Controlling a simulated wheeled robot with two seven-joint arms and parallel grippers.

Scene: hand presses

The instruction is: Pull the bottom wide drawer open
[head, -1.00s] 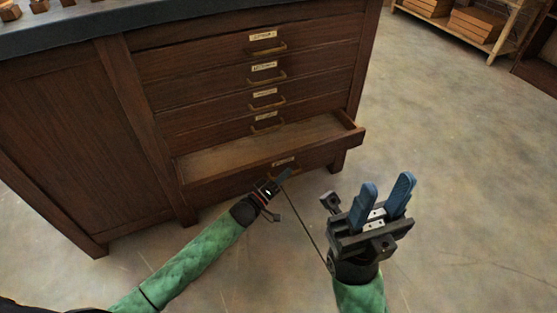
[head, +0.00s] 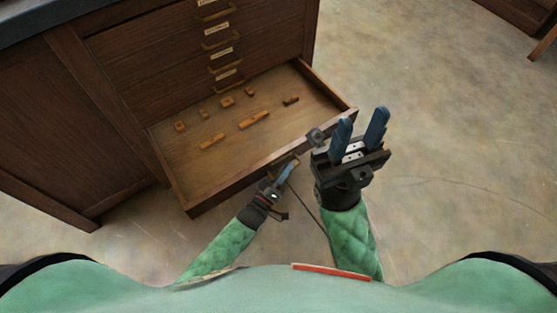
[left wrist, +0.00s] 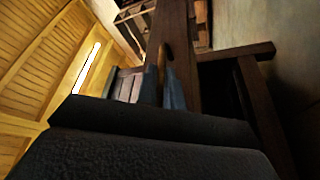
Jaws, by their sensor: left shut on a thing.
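The bottom wide drawer (head: 165,158) of the dark wooden cabinet stands well open in the head view. Several small brown wooden pieces (head: 254,120) lie on its floor. My left gripper (head: 288,172) is at the middle of the drawer's front, shut on its handle, which is mostly hidden by the fingers. In the left wrist view the blue fingers (left wrist: 172,90) are close against the dark drawer front (left wrist: 174,30). My right gripper (head: 360,132) is open and empty, with blue fingers apart, above the floor by the drawer's right front corner.
Several closed drawers (head: 218,45) with brass handles and paper labels are stacked above the open one. The dark countertop (head: 40,20) is at upper left. Bare floor (head: 450,150) lies to the right.

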